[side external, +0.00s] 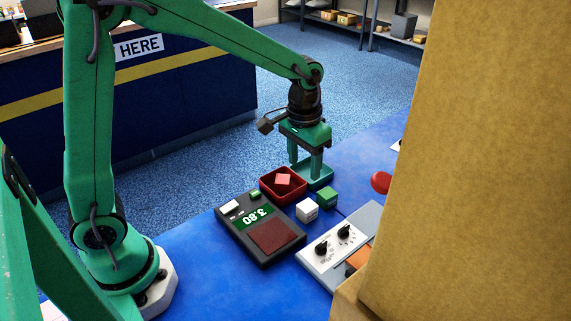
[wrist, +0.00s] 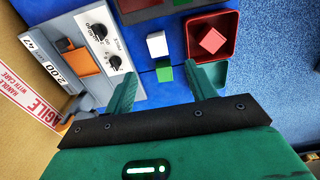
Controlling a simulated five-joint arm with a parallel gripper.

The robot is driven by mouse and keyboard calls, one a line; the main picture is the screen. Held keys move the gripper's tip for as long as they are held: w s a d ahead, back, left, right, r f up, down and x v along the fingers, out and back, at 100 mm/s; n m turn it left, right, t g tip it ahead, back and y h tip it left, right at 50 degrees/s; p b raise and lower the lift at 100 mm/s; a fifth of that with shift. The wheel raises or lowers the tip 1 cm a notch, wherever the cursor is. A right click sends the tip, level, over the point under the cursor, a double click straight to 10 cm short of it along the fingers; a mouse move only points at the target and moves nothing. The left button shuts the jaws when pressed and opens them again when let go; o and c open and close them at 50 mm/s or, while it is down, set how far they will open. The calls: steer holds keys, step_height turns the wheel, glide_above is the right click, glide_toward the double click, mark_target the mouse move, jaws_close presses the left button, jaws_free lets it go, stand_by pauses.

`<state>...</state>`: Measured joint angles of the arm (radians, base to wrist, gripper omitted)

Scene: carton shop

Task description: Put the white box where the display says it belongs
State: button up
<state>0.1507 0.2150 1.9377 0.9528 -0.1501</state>
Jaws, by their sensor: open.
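The white box (side external: 307,210) stands on the blue table between the dark scale (side external: 237,231) and the green box (side external: 327,197). The scale's display (side external: 250,218) reads 3.80. In the wrist view the white box (wrist: 157,44) lies ahead of my fingers, beyond the green box (wrist: 164,71). A red tray (side external: 264,194) holds a red box (side external: 283,179). A green tray (side external: 325,180) is beside it, partly hidden by my fingers. My gripper (side external: 305,169) is open and empty, close to the green tray; in the wrist view its fingers (wrist: 163,88) are spread apart.
A red button (side external: 381,183) is to the right. A large cardboard carton (side external: 470,170) blocks the right side of the side view.

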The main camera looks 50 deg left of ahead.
steer(key=s+a+r+t, duration=0.2)
steer(key=s+a+r, duration=0.1)
steer(key=s, duration=0.6)
steer(key=s+a+r+t, duration=0.3)
steer(key=s+r, duration=0.3)
steer(key=s, duration=0.3)
steer(key=shift+r, duration=0.3)
